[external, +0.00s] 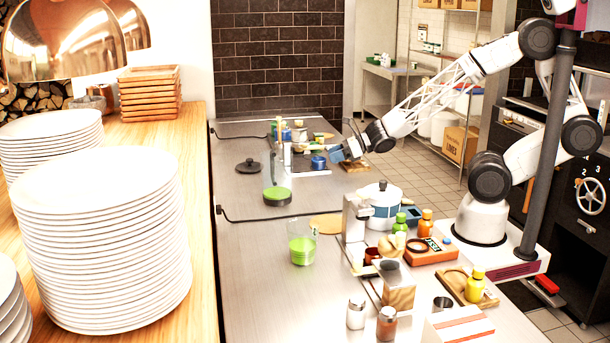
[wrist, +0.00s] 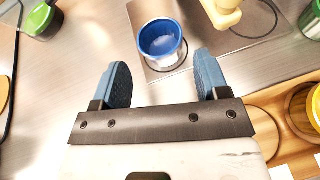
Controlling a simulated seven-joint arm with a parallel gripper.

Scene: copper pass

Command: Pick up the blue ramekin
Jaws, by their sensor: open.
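The blue ramekin (wrist: 160,40) stands upright on a steel tray in the wrist view, ahead of my gripper and between the lines of its two fingers. In the external view the blue ramekin (external: 318,162) sits at the far end of the counter, just left of my gripper (external: 338,155). In the wrist view my gripper (wrist: 161,82) has its blue fingers wide apart with nothing between them. The fingertips stop short of the ramekin and do not visibly touch it.
A wooden board (wrist: 285,130) with a yellow bowl lies at the right. A green item (wrist: 42,20) is at upper left. Bare steel counter (wrist: 75,65) lies left of the ramekin.

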